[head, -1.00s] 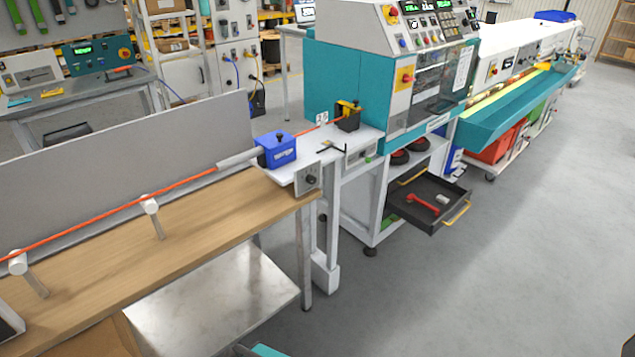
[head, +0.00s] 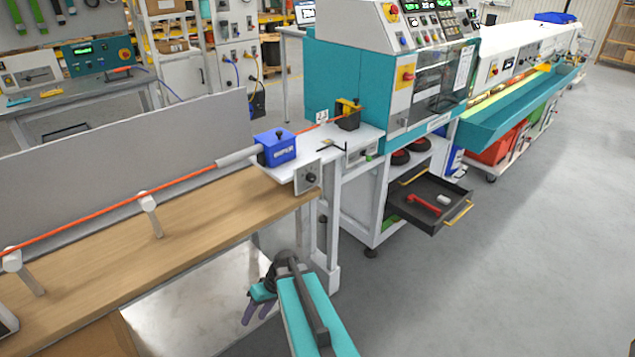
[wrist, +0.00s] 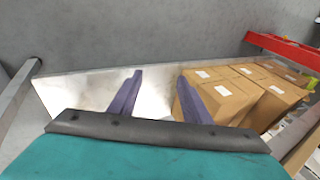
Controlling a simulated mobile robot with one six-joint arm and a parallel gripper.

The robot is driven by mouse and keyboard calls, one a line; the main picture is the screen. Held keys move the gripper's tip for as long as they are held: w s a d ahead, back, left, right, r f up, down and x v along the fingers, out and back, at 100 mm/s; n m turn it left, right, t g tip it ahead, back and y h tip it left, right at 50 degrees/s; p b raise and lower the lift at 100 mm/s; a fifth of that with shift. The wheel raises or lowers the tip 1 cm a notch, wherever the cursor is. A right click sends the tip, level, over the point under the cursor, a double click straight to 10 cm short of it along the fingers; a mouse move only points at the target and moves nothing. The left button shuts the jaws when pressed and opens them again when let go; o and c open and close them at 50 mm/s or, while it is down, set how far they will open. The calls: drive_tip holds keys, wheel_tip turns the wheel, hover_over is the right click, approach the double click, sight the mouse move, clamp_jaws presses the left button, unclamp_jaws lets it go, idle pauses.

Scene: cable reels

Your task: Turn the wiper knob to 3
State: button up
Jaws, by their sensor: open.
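The blue wiper box (head: 277,147) sits on the white plate at the right end of the wooden bench, with the orange cable running through it. A small grey panel with a black knob (head: 311,178) is on the plate's front face, below the box. Its scale and setting are too small to read. My gripper (head: 258,312) is low in front of the bench, below and left of the knob and well apart from it. In the wrist view my gripper (wrist: 160,78) has its two purple fingers spread, with nothing between them.
A shiny metal lower shelf (head: 200,290) lies under the bench, beyond my gripper. Cardboard boxes (wrist: 225,95) stand to the right in the wrist view. An open black drawer (head: 425,222) holding a red tool sticks out under the teal machine. The floor at right is clear.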

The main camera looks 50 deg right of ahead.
drive_tip(key=w+d+r+t, duration=0.45)
drive_tip(key=d+r, duration=0.45)
drive_tip(key=d, duration=0.4)
drive_tip(key=t+h+b, duration=0.3)
drive_tip(key=t+h, duration=0.2)
drive_tip(key=t, duration=0.2)
approach(314, 179)
drive_tip(key=shift+g, duration=0.25)
drive_tip(key=v, duration=0.5)
drive_tip(key=shift+s+r, duration=0.1)
drive_tip(key=shift+r, duration=0.35)
drive_tip(key=p+x, duration=0.4)
drive_tip(key=x, duration=0.9)
drive_tip(key=shift+w+f, duration=0.2)
drive_tip(key=shift+w, duration=0.15)
drive_tip(key=c, duration=1)
drive_tip(key=shift+c, duration=0.2)
